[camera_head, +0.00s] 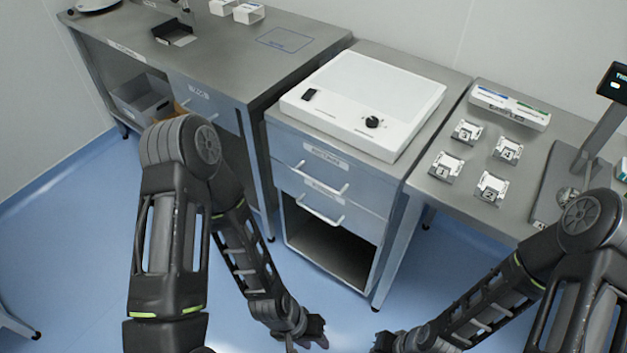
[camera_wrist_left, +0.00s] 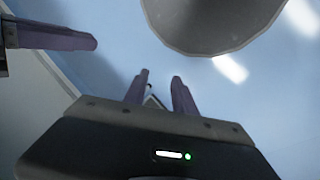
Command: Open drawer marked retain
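The middle cabinet has two stacked grey drawers, an upper one (camera_head: 296,158) and a lower one (camera_head: 300,187). Another labelled drawer (camera_head: 192,93) sits under the left bench, partly hidden by my left arm. My left gripper (camera_head: 318,341) is low in front of the cabinet, below the handles and apart from them. In the left wrist view its two purple fingers (camera_wrist_left: 160,82) stand apart with nothing held. My right gripper (camera_head: 384,344) is at the bottom edge, its fingers unclear.
A white light box (camera_head: 375,88) sits on the cabinet, above an open lower bay (camera_head: 330,247). Several small numbered fixtures (camera_head: 489,187) and a stand (camera_head: 562,185) are on the right table. A grey bin (camera_head: 140,100) is under the left bench. Blue floor in front is clear.

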